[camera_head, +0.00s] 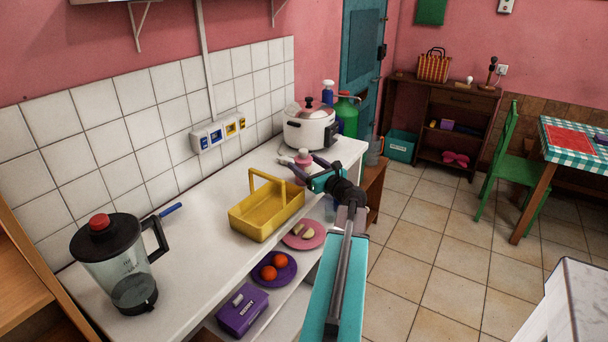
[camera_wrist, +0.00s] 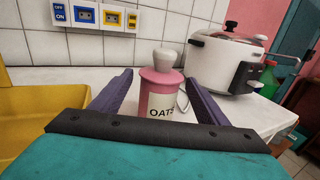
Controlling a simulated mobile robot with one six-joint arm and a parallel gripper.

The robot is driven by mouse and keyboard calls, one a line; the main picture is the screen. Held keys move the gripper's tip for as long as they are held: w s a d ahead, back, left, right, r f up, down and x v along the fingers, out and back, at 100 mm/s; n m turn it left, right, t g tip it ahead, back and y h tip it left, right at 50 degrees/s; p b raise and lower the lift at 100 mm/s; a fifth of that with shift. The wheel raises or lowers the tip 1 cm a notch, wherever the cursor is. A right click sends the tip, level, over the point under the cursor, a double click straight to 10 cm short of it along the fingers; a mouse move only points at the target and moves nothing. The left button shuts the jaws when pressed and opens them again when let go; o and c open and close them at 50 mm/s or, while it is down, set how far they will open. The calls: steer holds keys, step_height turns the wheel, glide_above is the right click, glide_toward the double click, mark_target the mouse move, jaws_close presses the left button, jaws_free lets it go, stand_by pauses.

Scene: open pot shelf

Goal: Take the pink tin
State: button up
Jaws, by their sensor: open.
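The pink tin (camera_wrist: 161,92) stands upright on the white counter, with a pale knob on its lid and a label that reads "OAT" as far as it shows. In the wrist view it sits between the two dark fingers of my gripper (camera_wrist: 160,98), which is open, with space on both sides of the tin. In the head view the pink tin (camera_head: 303,165) is partly hidden behind my gripper (camera_head: 296,164), near the rice cooker. The lower part of the tin is hidden by my gripper's body in the wrist view.
A yellow caddy (camera_head: 262,216) stands left of the tin, close to my arm. A white rice cooker (camera_head: 310,128) is behind it, with a green bottle (camera_head: 347,115) beyond. A blender jug (camera_head: 116,265) stands at the counter's near end. Plates and a purple box (camera_head: 243,310) lie on a lower shelf.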

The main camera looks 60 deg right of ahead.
steer(key=shift+w, duration=0.1)
steer(key=shift+p+x, duration=0.4)
steer(key=shift+x, duration=2.25)
steer(key=shift+c, duration=0.4)
steer(key=c, duration=1.2)
steer(key=shift+r, duration=0.15)
steer(key=shift+r, duration=1.4)
steer(key=b, duration=0.2)
glide_toward(297, 157)
steer(key=s+r, duration=0.1)
steer(key=s, duration=0.1)
steer(key=s+d+r, duration=0.1)
steer(key=s+r, duration=0.1)
steer(key=shift+s+r, duration=0.1)
steer(key=shift+s, duration=0.1)
